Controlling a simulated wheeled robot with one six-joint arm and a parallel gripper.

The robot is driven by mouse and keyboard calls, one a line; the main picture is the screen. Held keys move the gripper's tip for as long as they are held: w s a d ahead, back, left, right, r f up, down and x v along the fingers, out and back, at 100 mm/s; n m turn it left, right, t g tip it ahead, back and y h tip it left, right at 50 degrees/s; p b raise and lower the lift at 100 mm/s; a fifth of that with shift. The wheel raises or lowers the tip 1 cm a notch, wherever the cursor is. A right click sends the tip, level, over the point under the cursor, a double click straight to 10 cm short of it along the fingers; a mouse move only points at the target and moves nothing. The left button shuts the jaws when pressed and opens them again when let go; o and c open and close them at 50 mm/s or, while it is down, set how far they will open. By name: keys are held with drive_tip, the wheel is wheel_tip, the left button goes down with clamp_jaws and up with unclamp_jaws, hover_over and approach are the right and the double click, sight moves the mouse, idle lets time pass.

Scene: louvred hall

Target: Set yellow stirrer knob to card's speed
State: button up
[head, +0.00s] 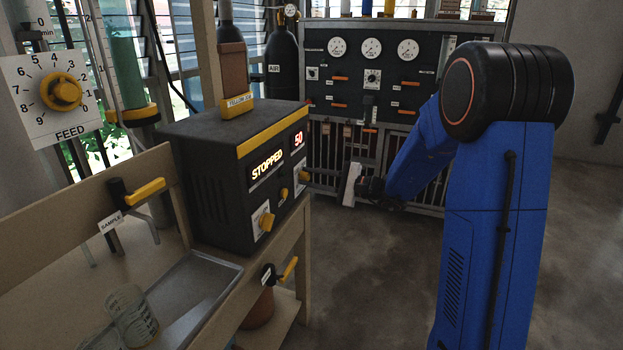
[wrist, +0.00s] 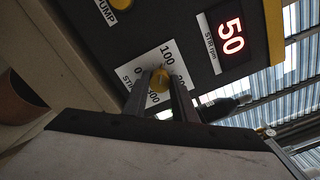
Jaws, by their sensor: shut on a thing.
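The yellow stirrer knob (wrist: 159,77) is in the wrist view, on a white dial plate (wrist: 135,72) with marks including 0 and 100. The fingers of my gripper (wrist: 163,92) are shut on it, one on each side. The knob's pointer is hidden. The red "STIR rpm" display (wrist: 232,36) reads 50. In the head view, the dark control box (head: 208,192) shows the same 50 (head: 298,140) and "STOPPED" (head: 266,164). My gripper (head: 350,185) is at the box's right side.
Another yellow knob (head: 266,221) sits lower on the box front. A metal tray (head: 205,272) and a glass beaker (head: 130,315) are on the bench at front left. A FEED dial (head: 62,92) is at far left. A gauge panel (head: 372,75) stands behind. Floor at right is clear.

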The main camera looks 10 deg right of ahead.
drive_tip(key=shift+m, duration=0.9)
drive_tip(key=o, duration=1)
drive_tip(key=shift+o, duration=0.2)
drive_tip(key=shift+d, duration=0.1)
drive_tip(key=v, duration=1.7)
drive_tip(key=shift+s, duration=0.15)
drive_tip(key=shift+d, duration=0.1)
